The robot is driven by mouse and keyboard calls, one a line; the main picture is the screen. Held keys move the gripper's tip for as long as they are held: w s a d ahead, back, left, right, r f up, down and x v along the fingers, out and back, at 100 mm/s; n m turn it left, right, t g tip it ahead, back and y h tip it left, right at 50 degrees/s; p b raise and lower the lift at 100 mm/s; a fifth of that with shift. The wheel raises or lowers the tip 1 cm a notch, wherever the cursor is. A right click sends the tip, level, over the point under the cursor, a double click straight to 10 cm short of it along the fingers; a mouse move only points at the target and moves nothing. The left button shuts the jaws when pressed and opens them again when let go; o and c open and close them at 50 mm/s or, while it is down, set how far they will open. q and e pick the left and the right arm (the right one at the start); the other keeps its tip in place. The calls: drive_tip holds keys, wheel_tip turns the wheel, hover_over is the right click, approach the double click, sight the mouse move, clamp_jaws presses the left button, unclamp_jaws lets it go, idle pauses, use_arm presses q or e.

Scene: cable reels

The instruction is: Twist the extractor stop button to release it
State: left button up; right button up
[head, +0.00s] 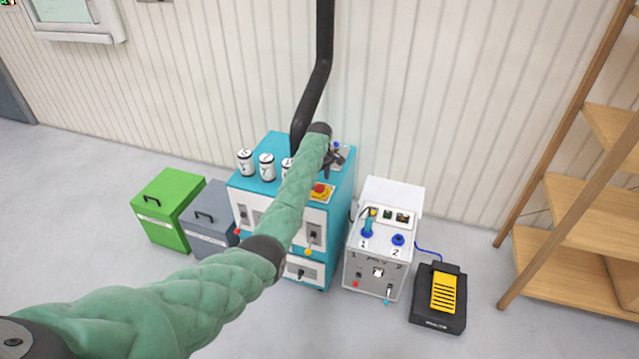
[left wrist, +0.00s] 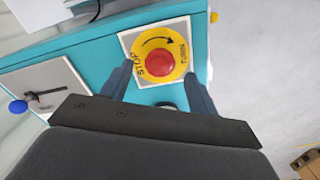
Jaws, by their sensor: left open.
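The stop button is a red mushroom knob (head: 319,188) on a yellow disc, on the top front edge of the teal cabinet (head: 275,142). In the left wrist view the red knob (left wrist: 160,62) sits on a yellow disc (left wrist: 160,35) marked STOP and TURN with a curved arrow, on a pale square plate. My left gripper (head: 334,158) is open, with its dark fingers (left wrist: 158,76) showing at both sides of the disc's lower part. No contact shows, and the gap in depth is hard to tell. My right gripper is out of view.
Numbered white canisters (head: 266,166) stand on the cabinet left of my arm, and a black duct (head: 314,85) rises behind. A white control box (head: 376,262) and a black-yellow pedal (head: 445,293) stand right. Green (head: 168,207) and grey (head: 208,225) bins stand left.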

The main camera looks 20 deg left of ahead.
use_arm(q)
drive_tip(key=shift+f, duration=1.35)
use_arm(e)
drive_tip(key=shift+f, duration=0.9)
use_arm(q)
drive_tip(key=shift+c, duration=0.2)
drive_tip(key=c, duration=1)
drive_tip(key=shift+o, duration=0.2)
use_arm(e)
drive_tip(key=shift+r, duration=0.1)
use_arm(q)
drive_tip(key=shift+p, duration=0.3)
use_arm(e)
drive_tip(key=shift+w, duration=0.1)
use_arm(q)
drive_tip(key=m+p, duration=0.4)
drive_tip(key=m, duration=0.2)
drive_tip(key=shift+r, duration=0.15)
drive_tip(key=shift+m+p, duration=0.35)
drive_tip(key=shift+m, duration=0.65)
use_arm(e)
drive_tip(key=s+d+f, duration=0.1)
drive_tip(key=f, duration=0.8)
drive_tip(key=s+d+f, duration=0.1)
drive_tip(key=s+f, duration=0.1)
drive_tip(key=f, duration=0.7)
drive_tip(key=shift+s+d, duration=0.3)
use_arm(q)
drive_tip(key=shift+s+f, duration=0.1)
drive_tip(key=shift+f, duration=0.1)
